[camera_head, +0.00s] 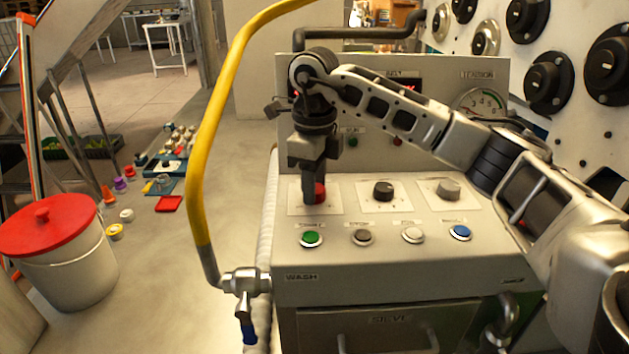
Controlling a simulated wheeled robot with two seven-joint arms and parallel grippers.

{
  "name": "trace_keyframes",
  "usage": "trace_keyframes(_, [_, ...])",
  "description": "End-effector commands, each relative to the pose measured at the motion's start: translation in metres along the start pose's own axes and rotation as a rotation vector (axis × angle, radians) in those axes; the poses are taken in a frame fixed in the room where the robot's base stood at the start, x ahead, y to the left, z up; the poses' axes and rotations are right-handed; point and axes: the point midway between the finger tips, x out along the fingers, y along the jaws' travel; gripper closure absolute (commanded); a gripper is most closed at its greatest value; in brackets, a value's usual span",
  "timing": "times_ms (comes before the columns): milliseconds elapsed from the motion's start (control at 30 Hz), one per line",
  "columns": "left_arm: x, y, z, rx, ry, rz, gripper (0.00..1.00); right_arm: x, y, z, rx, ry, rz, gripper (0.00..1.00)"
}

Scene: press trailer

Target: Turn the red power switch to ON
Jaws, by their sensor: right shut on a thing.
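The red power switch (320,192) is a red knob on a white plate at the left of the machine's sloped control panel (375,215). My right gripper (314,190) reaches in from the right and points down onto the knob. Its fingers are shut on the switch and hide the knob's left part. Which way the knob is turned cannot be told, and the label below it is too small to read. My left gripper is not in view.
A black knob (383,191) and a grey knob (448,189) sit right of the switch. Green (311,239), grey, white and blue (460,232) buttons line the panel's front. A yellow pipe (212,130) rises close on the left. A gauge (480,104) stands behind.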

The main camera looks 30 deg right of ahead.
Motion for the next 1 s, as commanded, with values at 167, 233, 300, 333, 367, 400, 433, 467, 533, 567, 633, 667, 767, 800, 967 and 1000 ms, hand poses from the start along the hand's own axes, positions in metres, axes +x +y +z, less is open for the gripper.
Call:
trace_keyframes(167, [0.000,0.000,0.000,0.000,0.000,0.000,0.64,-0.002,-0.001,0.000,0.007,-0.004,-0.002,0.85])
trace_keyframes(233, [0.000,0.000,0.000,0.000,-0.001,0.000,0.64,-0.002,-0.001,0.000,0.007,-0.004,-0.002,0.85])
trace_keyframes(300, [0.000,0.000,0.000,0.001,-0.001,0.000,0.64,-0.002,-0.001,0.000,0.007,-0.004,-0.002,0.85])
trace_keyframes(333, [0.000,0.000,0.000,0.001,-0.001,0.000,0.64,-0.002,-0.001,0.000,0.007,-0.004,-0.002,0.85])
trace_keyframes(367, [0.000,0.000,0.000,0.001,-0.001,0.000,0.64,-0.002,-0.001,0.000,0.007,-0.004,-0.002,0.60])
trace_keyframes(400, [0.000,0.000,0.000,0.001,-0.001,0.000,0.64,-0.002,-0.001,0.000,0.006,-0.004,-0.002,0.49])
trace_keyframes(433, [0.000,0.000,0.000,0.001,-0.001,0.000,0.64,-0.002,-0.001,0.000,0.006,-0.004,-0.002,0.41])
trace_keyframes(467, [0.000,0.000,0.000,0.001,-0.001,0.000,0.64,-0.001,-0.001,0.000,0.006,-0.004,-0.002,0.41])
trace_keyframes(533, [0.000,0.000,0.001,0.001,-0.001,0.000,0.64,-0.001,-0.001,0.000,0.005,-0.003,-0.001,0.41])
trace_keyframes(567, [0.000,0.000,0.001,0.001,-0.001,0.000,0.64,-0.001,-0.001,0.000,0.005,-0.003,-0.001,0.41])
trace_keyframes(633, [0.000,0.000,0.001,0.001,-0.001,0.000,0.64,-0.001,-0.001,0.000,0.004,-0.002,-0.001,0.41])
trace_keyframes(667, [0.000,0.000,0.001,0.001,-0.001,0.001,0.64,-0.001,-0.001,0.000,0.004,-0.002,-0.001,0.41])
trace_keyframes(767, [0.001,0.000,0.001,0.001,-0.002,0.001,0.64,-0.003,-0.001,0.000,0.004,-0.002,-0.001,0.41])
trace_keyframes(800, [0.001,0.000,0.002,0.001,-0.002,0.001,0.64,-0.005,-0.001,0.000,0.004,-0.003,-0.001,0.41])
trace_keyframes(967, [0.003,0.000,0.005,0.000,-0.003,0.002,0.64,-0.028,-0.001,0.001,0.003,-0.008,-0.002,0.41])
trace_keyframes(1000, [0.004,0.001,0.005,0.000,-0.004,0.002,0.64,-0.037,-0.001,0.001,0.003,-0.007,-0.003,0.41])
